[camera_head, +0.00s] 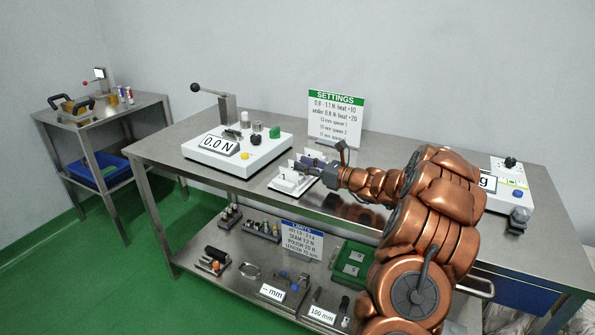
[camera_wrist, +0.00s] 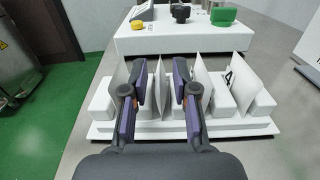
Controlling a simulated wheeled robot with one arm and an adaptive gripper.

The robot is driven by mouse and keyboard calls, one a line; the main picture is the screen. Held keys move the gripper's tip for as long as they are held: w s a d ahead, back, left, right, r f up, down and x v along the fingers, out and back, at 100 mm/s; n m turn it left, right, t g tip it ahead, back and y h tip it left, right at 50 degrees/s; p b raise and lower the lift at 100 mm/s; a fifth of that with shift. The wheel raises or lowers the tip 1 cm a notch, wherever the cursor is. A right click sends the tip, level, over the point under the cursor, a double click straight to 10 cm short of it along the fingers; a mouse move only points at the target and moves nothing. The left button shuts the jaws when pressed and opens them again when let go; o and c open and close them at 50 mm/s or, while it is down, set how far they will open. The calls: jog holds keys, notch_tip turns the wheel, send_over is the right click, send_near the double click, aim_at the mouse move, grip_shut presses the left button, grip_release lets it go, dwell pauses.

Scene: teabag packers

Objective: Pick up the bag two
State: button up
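A white rack (camera_head: 291,187) stands on the steel table, with several thin white bags upright in it; it also shows in the wrist view (camera_wrist: 100,128). My gripper (camera_head: 316,166) is over the rack. In the wrist view my gripper (camera_wrist: 160,80) is open, with one finger on each side of a white bag (camera_wrist: 160,84). This bag is second from the left; its number is not visible. A bag marked 4 (camera_wrist: 237,72) stands at the right. Other bags stand just outside the left finger (camera_wrist: 121,78) and the right finger (camera_wrist: 203,78).
A white force tester (camera_head: 238,153) reading 0.0 N stands behind the rack. A SETTINGS sign (camera_head: 335,118) stands at the back. A white scale (camera_head: 512,180) is at the right. The lower shelf holds several tools and a LIMITS sign (camera_head: 302,240).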

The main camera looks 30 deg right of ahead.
jog(key=shift+x, duration=1.35)
jog(key=c, duration=0.4)
